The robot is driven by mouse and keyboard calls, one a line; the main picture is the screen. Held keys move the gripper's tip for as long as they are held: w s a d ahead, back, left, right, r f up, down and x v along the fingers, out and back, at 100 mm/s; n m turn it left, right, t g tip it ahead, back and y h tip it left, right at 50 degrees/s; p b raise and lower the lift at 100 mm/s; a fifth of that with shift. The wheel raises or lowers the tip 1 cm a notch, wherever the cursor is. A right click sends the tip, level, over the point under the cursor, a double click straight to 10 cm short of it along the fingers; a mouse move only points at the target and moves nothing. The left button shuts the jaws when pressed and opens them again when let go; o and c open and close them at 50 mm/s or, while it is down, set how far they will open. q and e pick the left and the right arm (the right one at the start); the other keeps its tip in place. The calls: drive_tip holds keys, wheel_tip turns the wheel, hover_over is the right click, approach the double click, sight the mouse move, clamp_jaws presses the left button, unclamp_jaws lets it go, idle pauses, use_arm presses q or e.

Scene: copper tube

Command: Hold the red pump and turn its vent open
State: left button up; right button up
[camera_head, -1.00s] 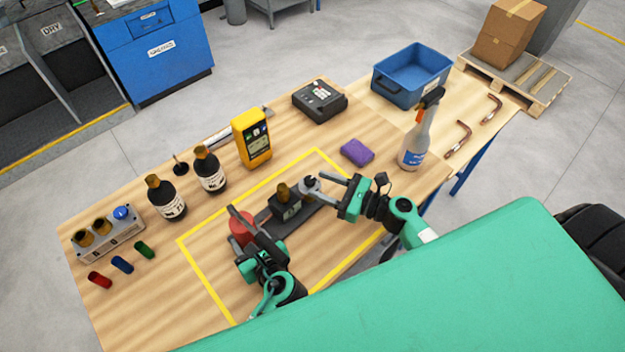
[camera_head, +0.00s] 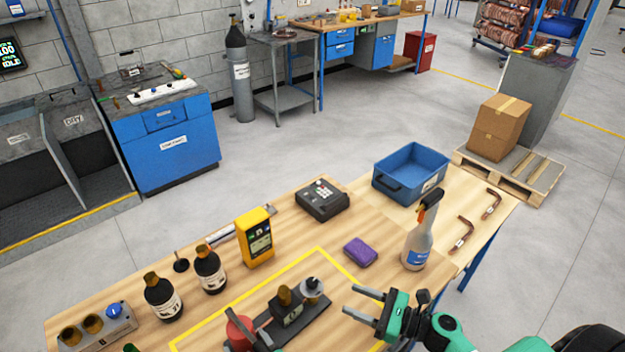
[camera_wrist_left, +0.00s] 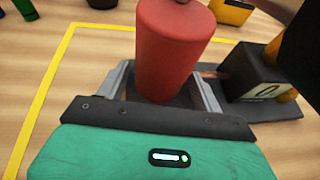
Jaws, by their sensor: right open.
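The pump's red cylinder (camera_head: 240,333) stands at the bottom of the head view, on a dark base. Beside it is a black block with a brass top (camera_head: 284,297), then a round grey vent part with a dark tip (camera_head: 312,288). In the left wrist view the red cylinder (camera_wrist_left: 172,50) stands between the fingers of my left gripper (camera_wrist_left: 165,75), which press on both sides. Only a dark bit of that gripper shows in the head view. My right gripper (camera_head: 351,299) is open and empty, right of the vent part and apart from it.
Yellow tape marks the bench around the pump. Dark bottles (camera_head: 163,297), a yellow meter (camera_head: 254,237) and a black device (camera_head: 322,199) stand behind. A purple sponge (camera_head: 360,252) and a spray bottle (camera_head: 420,236) are near my right gripper. A blue bin (camera_head: 412,172) stands farther back.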

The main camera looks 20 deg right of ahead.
use_arm(q)
drive_tip(key=shift+o, duration=0.7)
